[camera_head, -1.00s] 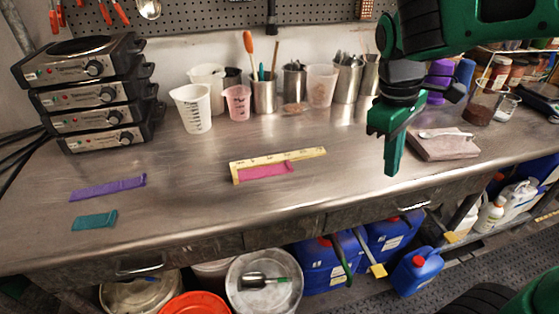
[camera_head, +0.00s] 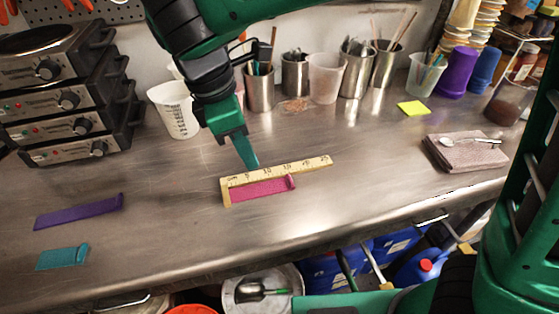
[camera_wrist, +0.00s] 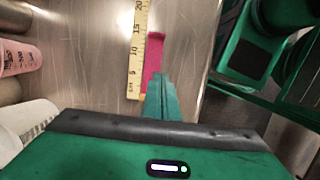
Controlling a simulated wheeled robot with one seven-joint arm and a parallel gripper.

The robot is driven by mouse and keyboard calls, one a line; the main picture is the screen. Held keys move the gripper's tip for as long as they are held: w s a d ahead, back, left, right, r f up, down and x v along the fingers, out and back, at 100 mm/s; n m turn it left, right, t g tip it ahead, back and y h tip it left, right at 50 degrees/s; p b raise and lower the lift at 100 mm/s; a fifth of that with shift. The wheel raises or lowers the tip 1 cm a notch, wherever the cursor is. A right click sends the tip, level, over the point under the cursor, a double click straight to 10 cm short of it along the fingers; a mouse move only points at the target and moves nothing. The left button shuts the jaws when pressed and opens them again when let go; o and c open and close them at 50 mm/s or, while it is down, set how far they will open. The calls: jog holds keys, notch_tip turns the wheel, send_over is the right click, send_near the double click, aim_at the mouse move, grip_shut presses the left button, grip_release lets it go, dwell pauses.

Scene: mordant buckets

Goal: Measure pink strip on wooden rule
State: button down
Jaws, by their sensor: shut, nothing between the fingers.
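The pink strip (camera_head: 258,189) lies flat along the near edge of the wooden rule (camera_head: 310,164) on the steel bench. Its left end is by the rule's low-numbered end, at the small end stop, and its right end curls up slightly. In the wrist view the pink strip (camera_wrist: 154,60) lies beside the rule (camera_wrist: 137,60), its lower part hidden behind my fingers. My gripper (camera_head: 252,165) is shut and empty, pointing down just behind the rule's left half; it also shows in the wrist view (camera_wrist: 162,85). I cannot tell whether the fingertips touch the rule.
A purple strip (camera_head: 78,211) and a teal strip (camera_head: 62,257) lie at the left. Stacked hot plates (camera_head: 60,98) stand behind them. Beakers and steel cups (camera_head: 295,75) line the back. A folded cloth with a spoon (camera_head: 465,152) lies right. The front middle is clear.

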aim_at(292, 185)
jog(key=x, duration=1)
jog(key=shift+w, duration=0.25)
jog(key=shift+w+d, duration=0.25)
jog(key=shift+d, duration=0.9)
jog(key=shift+w+d, duration=0.2)
jog(key=shift+d, duration=0.55)
jog(key=shift+w+d, duration=0.25)
jog(key=shift+d, duration=0.85)
